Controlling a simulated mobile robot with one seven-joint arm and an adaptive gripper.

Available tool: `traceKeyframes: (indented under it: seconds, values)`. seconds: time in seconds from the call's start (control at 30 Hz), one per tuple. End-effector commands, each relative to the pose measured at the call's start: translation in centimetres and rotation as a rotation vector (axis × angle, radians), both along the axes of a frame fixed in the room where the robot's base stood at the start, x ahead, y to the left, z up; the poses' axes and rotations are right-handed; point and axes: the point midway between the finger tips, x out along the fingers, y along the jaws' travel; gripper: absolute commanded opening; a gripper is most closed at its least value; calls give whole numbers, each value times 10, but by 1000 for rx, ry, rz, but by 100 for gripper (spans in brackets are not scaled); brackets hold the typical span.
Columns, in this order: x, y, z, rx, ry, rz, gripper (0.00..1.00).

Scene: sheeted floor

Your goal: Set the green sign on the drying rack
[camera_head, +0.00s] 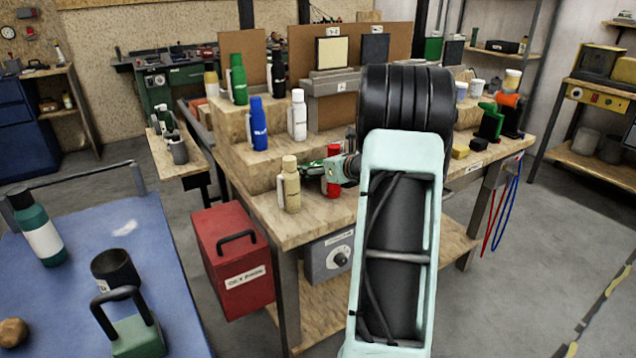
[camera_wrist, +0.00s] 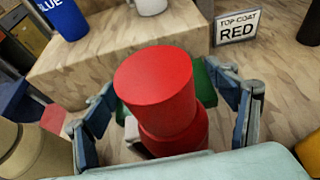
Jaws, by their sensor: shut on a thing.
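My gripper (camera_head: 326,168) is over the front part of the workbench, in among the bottles. In the wrist view its fingers (camera_wrist: 163,88) are on either side of a red bottle (camera_wrist: 165,90), which stands upright and hides part of the grip. The red bottle also shows in the head view (camera_head: 333,188), at the bench's lower level. Green pieces (camera_wrist: 208,84) show behind the bottle near the fingertips; I cannot tell what they belong to. I cannot make out the green sign for certain. A grey slotted rack (camera_head: 322,88) with upright panels stands at the bench's back; it may be the drying rack.
A beige bottle (camera_head: 290,186) stands close left of my gripper. Blue (camera_head: 258,125), white (camera_head: 297,118) and green (camera_head: 238,80) bottles stand on the steps. A red box (camera_head: 232,262) is below the bench's left end.

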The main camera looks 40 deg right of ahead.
Motion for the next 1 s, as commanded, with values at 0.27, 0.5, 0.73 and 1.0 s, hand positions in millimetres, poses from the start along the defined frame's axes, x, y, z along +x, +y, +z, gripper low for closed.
traceKeyframes:
  seconds: [0.27, 0.5, 0.73, 1.0]
  values:
    - [0, 0, -41, 3, 2, 0, 59]
    - [0, 0, -45, 1, 0, 0, 59]
    - [0, 0, -49, 1, 0, 0, 59]
    - [0, 0, -47, 1, 1, 0, 96]
